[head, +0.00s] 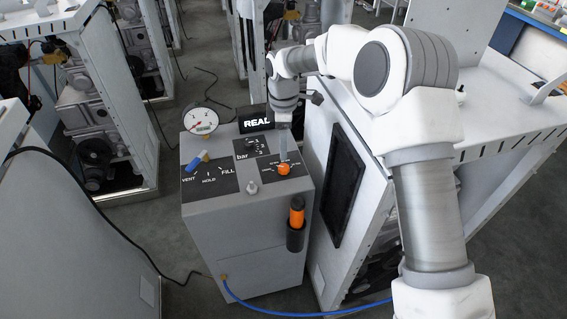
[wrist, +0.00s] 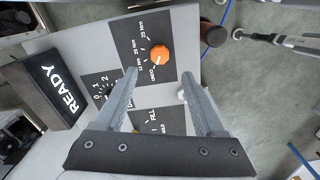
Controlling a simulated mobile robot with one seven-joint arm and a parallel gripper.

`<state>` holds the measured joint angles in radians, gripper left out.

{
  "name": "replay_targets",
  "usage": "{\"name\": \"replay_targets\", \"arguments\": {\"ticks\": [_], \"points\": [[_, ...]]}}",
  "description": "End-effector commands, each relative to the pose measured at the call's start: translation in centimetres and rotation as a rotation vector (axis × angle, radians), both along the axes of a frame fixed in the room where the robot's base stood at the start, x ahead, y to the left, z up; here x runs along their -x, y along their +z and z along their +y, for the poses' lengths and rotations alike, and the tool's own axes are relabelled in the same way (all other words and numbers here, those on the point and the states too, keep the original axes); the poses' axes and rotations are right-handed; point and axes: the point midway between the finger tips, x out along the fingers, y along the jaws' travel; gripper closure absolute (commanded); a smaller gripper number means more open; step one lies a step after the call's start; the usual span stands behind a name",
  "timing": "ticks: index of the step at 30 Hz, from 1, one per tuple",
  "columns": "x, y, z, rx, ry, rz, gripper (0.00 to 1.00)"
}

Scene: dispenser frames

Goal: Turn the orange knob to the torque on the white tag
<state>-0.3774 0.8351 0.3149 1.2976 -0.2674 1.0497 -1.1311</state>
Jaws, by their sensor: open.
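The orange knob (head: 284,169) sits on the black panel on top of the grey box (head: 240,255). In the wrist view the orange knob (wrist: 160,53) shows from above, with several white torque marks in Nm and a further word around it. I cannot tell which mark it points to. I cannot make out a white tag with a readable torque.
A pressure gauge (head: 201,121), a blue lever (head: 198,160) and a lit display (head: 257,121) stand on the box. An orange-handled tool (head: 297,214) sits in a black holder at the front. A white cabinet (head: 325,150) is close on the right. A blue hose (head: 270,309) runs along the floor.

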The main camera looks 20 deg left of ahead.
Motion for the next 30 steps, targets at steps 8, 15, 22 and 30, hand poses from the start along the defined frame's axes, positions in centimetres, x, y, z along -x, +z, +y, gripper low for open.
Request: {"name": "replay_targets", "arguments": {"ticks": [8, 15, 22, 30], "points": [[0.1, -5.7, 0.0, 0.003, 0.001, 0.002, 0.29], [0.0, -8.0, 0.0, 0.0, 0.0, 0.0, 0.29], [0.0, -8.3, 0.0, 0.001, 0.0, 0.0, 0.29], [0.0, -8.3, 0.0, 0.001, 0.0, 0.0, 0.6]]}}
